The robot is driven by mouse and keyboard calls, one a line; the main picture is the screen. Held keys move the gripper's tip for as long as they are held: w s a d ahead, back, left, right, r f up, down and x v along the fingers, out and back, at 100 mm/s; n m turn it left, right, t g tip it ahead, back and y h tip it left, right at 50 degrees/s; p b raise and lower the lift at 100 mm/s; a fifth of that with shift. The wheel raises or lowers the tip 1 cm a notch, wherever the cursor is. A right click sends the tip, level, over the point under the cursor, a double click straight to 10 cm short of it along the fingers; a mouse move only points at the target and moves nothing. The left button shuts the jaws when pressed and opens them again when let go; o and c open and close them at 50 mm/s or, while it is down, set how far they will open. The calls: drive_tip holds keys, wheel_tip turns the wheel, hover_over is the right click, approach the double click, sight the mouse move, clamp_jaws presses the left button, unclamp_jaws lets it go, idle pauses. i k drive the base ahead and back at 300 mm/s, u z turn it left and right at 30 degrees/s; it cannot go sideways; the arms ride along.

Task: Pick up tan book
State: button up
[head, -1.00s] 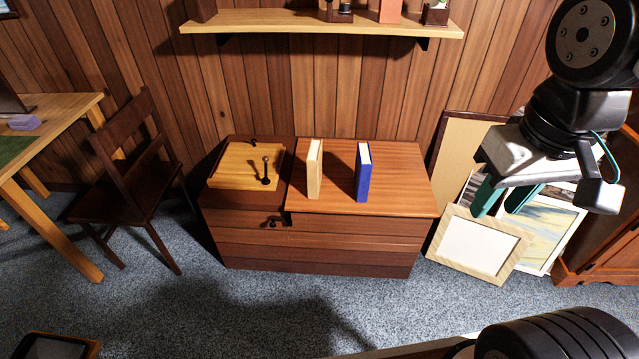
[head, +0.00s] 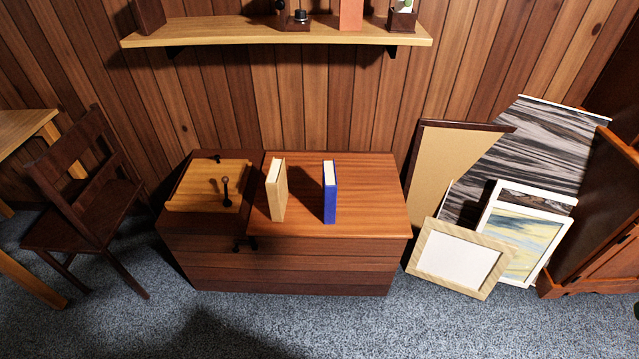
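The tan book (head: 277,191) stands upright on the right part of a low wooden cabinet (head: 370,200), its pale page edges facing up. A blue book (head: 329,193) stands upright to its right, with a gap between them. My gripper is not in the head view now, so I cannot see whether it is open or shut.
A wooden box with a dark knob (head: 207,188) is left of the books. A shelf (head: 270,33) with small items hangs above. A dark chair (head: 85,205) stands left. Picture frames (head: 461,259) lean at the right. Carpet in front is clear.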

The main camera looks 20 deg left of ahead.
sight(276, 182)
drive_tip(key=z, duration=0.05)
drive_tip(key=i, duration=1.2)
drive_tip(key=u, duration=2.5)
